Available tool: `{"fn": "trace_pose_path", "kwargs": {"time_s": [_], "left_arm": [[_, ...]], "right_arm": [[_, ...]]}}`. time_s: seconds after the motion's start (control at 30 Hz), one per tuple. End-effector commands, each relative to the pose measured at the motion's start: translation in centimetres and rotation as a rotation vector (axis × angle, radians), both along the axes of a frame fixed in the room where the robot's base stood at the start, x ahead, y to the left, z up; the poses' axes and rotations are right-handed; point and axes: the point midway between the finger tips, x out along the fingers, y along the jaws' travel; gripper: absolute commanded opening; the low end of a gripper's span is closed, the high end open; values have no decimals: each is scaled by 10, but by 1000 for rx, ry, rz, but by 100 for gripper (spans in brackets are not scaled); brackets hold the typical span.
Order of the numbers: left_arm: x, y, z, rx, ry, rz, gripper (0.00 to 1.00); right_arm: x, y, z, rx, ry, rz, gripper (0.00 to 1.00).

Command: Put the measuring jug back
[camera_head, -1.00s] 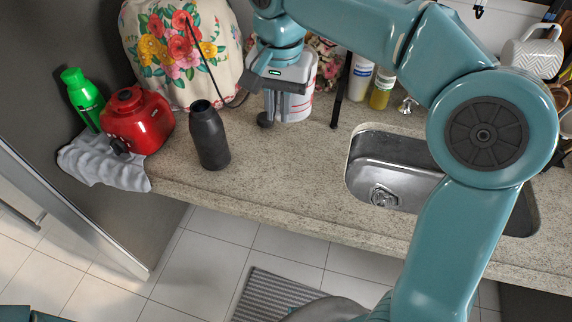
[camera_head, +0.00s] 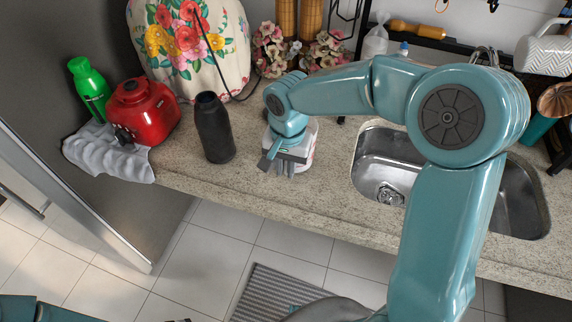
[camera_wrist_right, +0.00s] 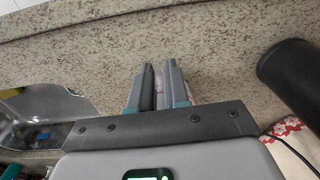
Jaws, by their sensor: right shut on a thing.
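The measuring jug (camera_head: 312,147), pale with faint red marks, is low over or on the counter left of the sink. My right arm and gripper hide most of it in the head view, so I cannot tell whether it touches the counter. My right gripper (camera_head: 284,167) is shut on it from the near side. In the right wrist view, the two fingers (camera_wrist_right: 158,88) are close together with a thin pale pinkish strip between them; the rest of the jug is hidden.
A dark bottle (camera_head: 214,130) stands close left of the jug. A red appliance (camera_head: 150,112) and green bottle (camera_head: 88,88) are farther left. The sink (camera_head: 375,165) lies right.

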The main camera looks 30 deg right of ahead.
Motion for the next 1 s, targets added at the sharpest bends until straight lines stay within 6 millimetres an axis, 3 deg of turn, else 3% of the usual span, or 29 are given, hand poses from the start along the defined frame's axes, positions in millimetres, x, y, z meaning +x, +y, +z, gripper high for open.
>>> {"fn": "trace_pose_path", "kwargs": {"time_s": [0.37,0.4,0.47,0.5,0.77,0.9,1.0], "left_arm": [[0,0,-5,0,0,0,43],[0,0,-5,0,0,0,43],[0,0,-4,0,0,0,43],[0,0,-4,0,0,0,43],[0,0,-3,0,0,0,43],[0,0,1,0,0,0,43],[0,0,1,0,0,0,43]], "right_arm": [[0,0,-6,0,-1,0,0],[0,0,-6,0,-1,0,19],[0,0,-4,0,-1,0,39],[0,0,-5,0,-1,0,41],[0,0,-3,-1,-1,0,41],[1,0,9,-1,-5,0,41],[0,-1,29,0,-7,0,41]]}}
